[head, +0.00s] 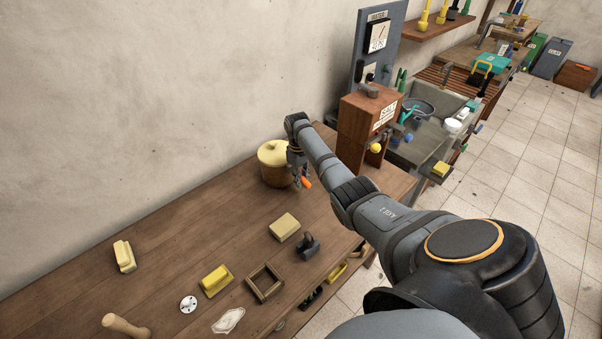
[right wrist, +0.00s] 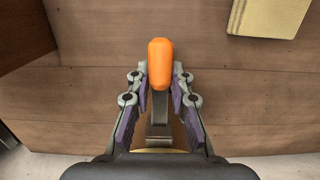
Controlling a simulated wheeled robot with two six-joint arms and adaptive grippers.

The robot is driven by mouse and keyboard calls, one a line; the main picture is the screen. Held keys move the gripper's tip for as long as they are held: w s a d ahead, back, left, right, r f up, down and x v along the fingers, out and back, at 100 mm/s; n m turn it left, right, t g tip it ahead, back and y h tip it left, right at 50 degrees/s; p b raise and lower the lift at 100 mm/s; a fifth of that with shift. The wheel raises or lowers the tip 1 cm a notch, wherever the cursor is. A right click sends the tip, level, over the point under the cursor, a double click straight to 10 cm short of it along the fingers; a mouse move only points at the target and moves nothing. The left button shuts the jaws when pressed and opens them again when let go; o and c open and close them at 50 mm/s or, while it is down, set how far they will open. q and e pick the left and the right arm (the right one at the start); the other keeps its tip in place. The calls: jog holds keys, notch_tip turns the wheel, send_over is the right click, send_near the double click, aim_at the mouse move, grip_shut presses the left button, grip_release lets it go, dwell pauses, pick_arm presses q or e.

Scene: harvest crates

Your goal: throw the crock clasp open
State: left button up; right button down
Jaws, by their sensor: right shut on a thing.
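The crock (head: 274,172) is a brown pot with a pale yellow lid, upright on the wooden bench near the wall. Its clasp has an orange grip, which shows beside the crock in the head view (head: 307,183) and between the fingers in the right wrist view (right wrist: 160,62). My right gripper (head: 301,172) is at the crock's right side, shut on the orange clasp grip. A grey metal part (right wrist: 158,130) shows below the grip, between the fingers. The fingers hide part of the clasp, so I cannot tell its angle. My left gripper is not in view.
A wooden salt box (head: 358,112) stands close behind my right arm, with a sink (head: 440,100) beyond it. A pale yellow block (head: 284,227), a dark tool (head: 308,245) and a square wooden frame (head: 265,282) lie nearer. The bench left of the crock is clear.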

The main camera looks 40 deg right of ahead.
jog(key=shift+g+b, duration=0.45)
jog(key=shift+g, duration=0.05)
jog(key=shift+r, duration=0.1)
jog(key=c, duration=1.2)
grip_release()
jog(key=shift+r, duration=0.1)
jog(key=r, duration=0.4)
jog(key=w+r, duration=0.1)
jog(key=r, duration=0.2)
jog(key=w+r, duration=0.1)
jog(key=r, duration=0.3)
jog(key=shift+w+a+r, duration=0.1)
jog(key=shift+r, duration=0.2)
